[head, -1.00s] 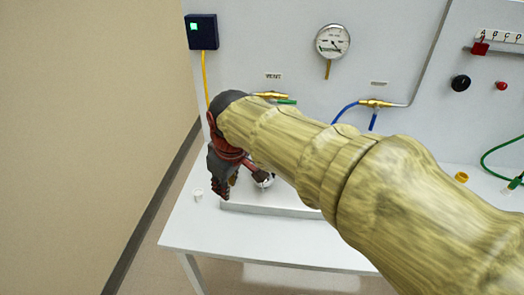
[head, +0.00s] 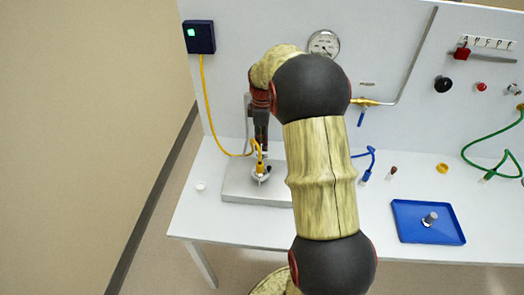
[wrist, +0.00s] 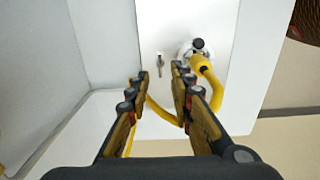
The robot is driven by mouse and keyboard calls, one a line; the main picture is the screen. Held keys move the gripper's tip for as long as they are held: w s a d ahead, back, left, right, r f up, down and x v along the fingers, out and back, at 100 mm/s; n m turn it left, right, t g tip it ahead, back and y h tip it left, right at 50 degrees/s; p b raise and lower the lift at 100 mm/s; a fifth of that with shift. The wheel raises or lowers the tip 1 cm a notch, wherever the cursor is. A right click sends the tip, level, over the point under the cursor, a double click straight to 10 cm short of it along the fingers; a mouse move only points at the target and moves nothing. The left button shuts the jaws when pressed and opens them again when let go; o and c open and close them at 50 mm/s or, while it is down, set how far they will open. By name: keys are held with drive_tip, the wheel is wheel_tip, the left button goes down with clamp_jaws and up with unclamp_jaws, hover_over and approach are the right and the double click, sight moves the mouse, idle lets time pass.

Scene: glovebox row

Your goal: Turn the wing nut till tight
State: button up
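A silver ring-shaped clamp (head: 261,173) sits on the pale plate (head: 240,194), with a yellow hose end in it. In the wrist view the clamp (wrist: 184,50) has a dark round end and the yellow hose fitting (wrist: 203,66) beside it. A small metal upright piece (wrist: 160,61) stands left of the clamp; I cannot tell which small part is the wing nut. My gripper (wrist: 162,84) is open and empty, its fingers pointing toward the plate, short of the clamp. In the head view my gripper (head: 261,132) is above the clamp, partly hidden by my arm.
The yellow hose (head: 207,110) runs from a dark box (head: 200,37) with a green light. A gauge (head: 324,44) and valve fittings are on the back panel. A blue tray (head: 427,222) holds a grey cylinder. A white cap (head: 200,186) lies at the left. The table's front is mostly free.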

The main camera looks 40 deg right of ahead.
sight(262, 156)
wheel_tip(262, 156, down, 6)
drive_tip(key=shift+r+b, duration=0.1)
drive_tip(key=shift+b, duration=0.4)
drive_tip(key=shift+c, duration=1.3)
clamp_jaws()
